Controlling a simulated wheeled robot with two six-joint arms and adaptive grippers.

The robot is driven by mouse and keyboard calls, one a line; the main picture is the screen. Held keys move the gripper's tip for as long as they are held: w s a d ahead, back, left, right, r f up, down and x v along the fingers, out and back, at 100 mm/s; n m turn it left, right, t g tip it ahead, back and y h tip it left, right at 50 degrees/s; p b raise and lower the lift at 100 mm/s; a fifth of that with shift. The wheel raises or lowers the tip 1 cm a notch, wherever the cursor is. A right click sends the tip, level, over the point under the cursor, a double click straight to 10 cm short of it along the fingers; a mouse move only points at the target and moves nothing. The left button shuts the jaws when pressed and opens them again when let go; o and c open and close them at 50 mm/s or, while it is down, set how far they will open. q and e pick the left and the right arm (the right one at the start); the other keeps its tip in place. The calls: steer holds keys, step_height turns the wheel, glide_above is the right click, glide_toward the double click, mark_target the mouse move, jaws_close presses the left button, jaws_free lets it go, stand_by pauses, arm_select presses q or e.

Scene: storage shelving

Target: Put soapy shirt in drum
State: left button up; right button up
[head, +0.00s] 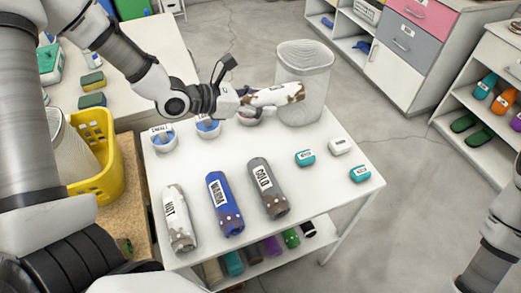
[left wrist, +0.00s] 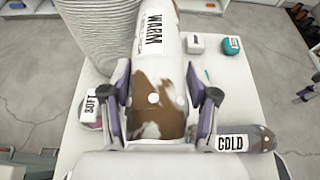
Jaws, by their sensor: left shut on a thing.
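My left gripper (head: 240,100) is shut on a rolled shirt (head: 276,95), white with brown patches. The left wrist view shows this shirt (left wrist: 160,75) between both fingers, with a WARM label and a white spot. It is held above the table's back part, its far end in front of the ribbed, translucent drum (head: 305,85). The drum is upright with an open top; it also shows in the left wrist view (left wrist: 98,35). My right arm shows at the right edge of the head view; a dark part, seemingly my right gripper (left wrist: 304,93), shows small in the left wrist view.
On the white table (head: 315,195) lie rolled shirts labelled HOT (head: 177,220), WARM in blue (head: 224,205) and COLD (head: 268,190). Small teal and white blocks lie at right. Labelled cups (head: 163,138) stand at the back left. A yellow basket (head: 95,150) stands left.

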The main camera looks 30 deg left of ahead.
arm_select(q)
steer(key=b, duration=0.8)
glide_above(261, 145)
step_height(261, 145, down, 9)
steer(key=shift+s+f, duration=0.1)
step_height(261, 145, down, 5)
steer(key=shift+r+b, duration=0.1)
steer(key=shift+b, duration=0.55)
steer(key=o, duration=1)
